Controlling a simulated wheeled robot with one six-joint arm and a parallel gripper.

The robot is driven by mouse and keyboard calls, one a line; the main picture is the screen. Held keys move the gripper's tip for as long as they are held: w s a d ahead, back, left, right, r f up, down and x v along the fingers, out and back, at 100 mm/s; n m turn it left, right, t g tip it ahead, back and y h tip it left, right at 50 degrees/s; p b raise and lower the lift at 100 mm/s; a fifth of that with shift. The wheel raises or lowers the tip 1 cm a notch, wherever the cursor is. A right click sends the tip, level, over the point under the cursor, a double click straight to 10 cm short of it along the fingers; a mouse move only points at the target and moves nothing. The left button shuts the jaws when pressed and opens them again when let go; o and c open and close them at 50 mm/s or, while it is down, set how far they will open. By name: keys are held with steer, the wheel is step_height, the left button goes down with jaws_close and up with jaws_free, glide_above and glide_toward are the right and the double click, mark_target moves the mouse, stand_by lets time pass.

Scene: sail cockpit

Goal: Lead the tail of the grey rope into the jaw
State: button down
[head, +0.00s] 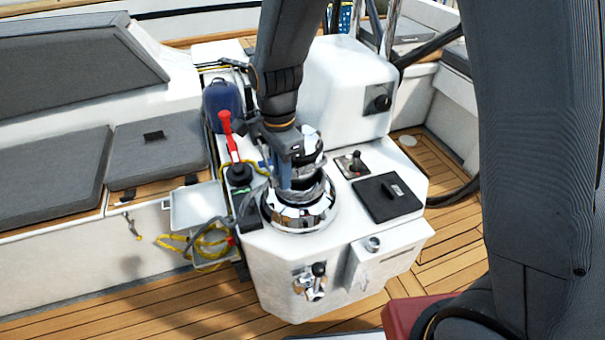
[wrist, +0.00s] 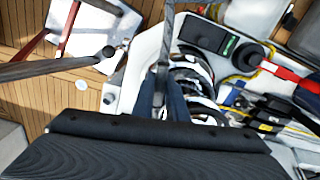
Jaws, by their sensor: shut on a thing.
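The chrome winch (head: 300,213) stands on the front of the white console; its top, where the jaw sits, is partly hidden by my gripper (head: 285,178). The winch also shows in the wrist view (wrist: 194,74), just right of my fingers. My gripper is shut on the grey rope (wrist: 168,30) beside the winch top. In the wrist view the rope runs from the top edge down between my fingers (wrist: 163,100). I cannot tell whether any rope is in the jaw.
A red-handled lever (head: 228,135) stands close left of my gripper. A yellow rope (head: 205,243) hangs coiled at an open white box (head: 197,208). A black panel (head: 389,197) lies right of the winch. A chrome fitting (head: 312,281) is on the console front.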

steer(key=shift+w+a+m+p, duration=0.25)
steer(key=shift+a+m+p, duration=0.05)
steer(key=shift+a+m, duration=0.2)
steer(key=shift+w+a+m+p, duration=0.25)
steer(key=shift+a+m+p, duration=0.05)
steer(key=shift+a+m, duration=0.2)
steer(key=c, duration=2.2)
jaws_free()
steer(key=shift+w, duration=0.1)
steer(key=o, duration=1)
steer(key=shift+r, duration=0.15)
step_height(320, 180, up, 9)
steer(key=p, duration=0.7)
steer(key=shift+p, duration=0.3)
